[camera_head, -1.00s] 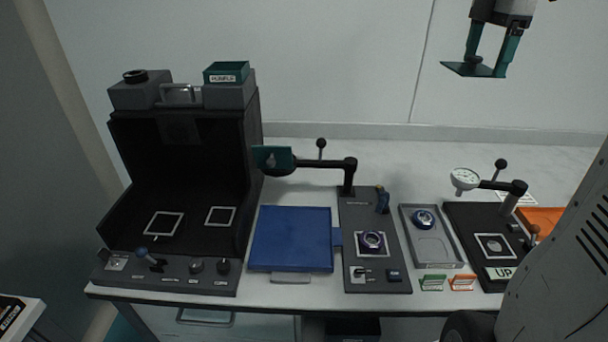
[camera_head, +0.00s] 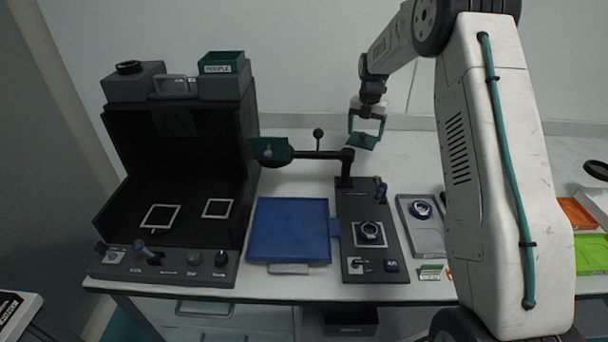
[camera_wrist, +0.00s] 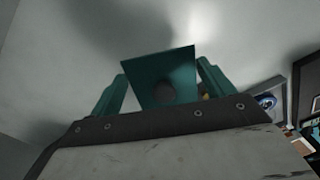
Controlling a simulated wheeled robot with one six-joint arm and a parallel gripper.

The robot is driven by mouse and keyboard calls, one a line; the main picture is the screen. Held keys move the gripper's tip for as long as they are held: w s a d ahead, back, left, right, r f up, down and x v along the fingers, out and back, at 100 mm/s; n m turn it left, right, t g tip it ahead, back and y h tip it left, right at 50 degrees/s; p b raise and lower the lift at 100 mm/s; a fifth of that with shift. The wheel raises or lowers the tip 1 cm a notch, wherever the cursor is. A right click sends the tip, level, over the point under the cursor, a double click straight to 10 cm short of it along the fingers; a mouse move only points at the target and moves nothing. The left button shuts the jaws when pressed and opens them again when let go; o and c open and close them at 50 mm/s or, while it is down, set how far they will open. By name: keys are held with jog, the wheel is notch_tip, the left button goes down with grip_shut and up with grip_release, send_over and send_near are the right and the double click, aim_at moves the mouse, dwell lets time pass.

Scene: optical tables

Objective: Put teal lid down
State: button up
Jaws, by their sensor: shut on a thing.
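The teal lid (camera_head: 362,141) is a thin, square dark-teal plate held in my gripper (camera_head: 366,134), above the back of the table and right of the black swing arm. In the wrist view the lid (camera_wrist: 160,72) sits between the two teal fingers of my gripper (camera_wrist: 162,90), with a dark round knob on it. The fingers are shut on it. The lid hangs in the air, apart from the table surface.
The black swing arm (camera_head: 318,155) with a teal plate stands near my gripper. A blue tray (camera_head: 290,229), a dark device panel (camera_head: 372,262), a grey tray (camera_head: 424,240) and a large black open box (camera_head: 172,170) fill the table. A white strip behind them is clear.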

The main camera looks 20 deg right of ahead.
send_near(307, 170)
notch_tip(307, 170, down, 2)
jog(key=shift+d, duration=0.15)
jog(key=shift+a+f, duration=0.15)
jog(key=shift+f, duration=1)
jog(key=shift+a+f, duration=0.1)
jog(key=shift+f, duration=1)
jog(key=shift+f, duration=0.2)
jog(key=o, duration=0.9)
jog(key=shift+r, duration=0.15)
